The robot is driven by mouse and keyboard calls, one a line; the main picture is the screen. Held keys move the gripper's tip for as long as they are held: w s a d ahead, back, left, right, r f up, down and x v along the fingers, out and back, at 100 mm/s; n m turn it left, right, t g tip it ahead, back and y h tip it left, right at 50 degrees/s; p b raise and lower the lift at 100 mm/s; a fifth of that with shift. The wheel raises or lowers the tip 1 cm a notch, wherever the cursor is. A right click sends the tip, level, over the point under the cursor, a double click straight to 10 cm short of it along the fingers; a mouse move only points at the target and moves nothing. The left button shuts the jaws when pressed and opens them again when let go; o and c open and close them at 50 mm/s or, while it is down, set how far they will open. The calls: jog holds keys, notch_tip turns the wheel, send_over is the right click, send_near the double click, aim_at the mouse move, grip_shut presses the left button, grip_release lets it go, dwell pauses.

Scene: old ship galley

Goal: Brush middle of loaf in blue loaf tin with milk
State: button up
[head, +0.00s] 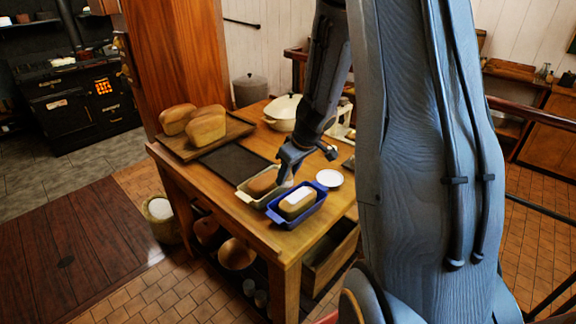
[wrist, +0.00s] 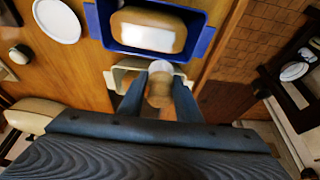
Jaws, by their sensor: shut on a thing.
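The blue loaf tin (head: 283,221) stands near the table's front right corner. It holds a loaf (head: 298,204) with a broad white patch along the middle of its top. The tin (wrist: 208,37) and its loaf (wrist: 146,14) also show at the top of the wrist view. My gripper (head: 287,177) is above the cream tin (head: 243,196), which holds a brown loaf (head: 263,182). In the wrist view my gripper (wrist: 158,98) is shut on what looks like a brush with a pale tip (wrist: 160,67). The brush is blurred. A white dish (head: 329,178) is behind the blue tin.
A dark flat tray (head: 232,161) lies left of the tins. Several loaves (head: 206,128) sit on a board (head: 172,149) farther left. A cream bowl (head: 283,112) stands at the back. The front left of the table is bare wood.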

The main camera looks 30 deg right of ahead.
jog(key=shift+r, duration=1.4)
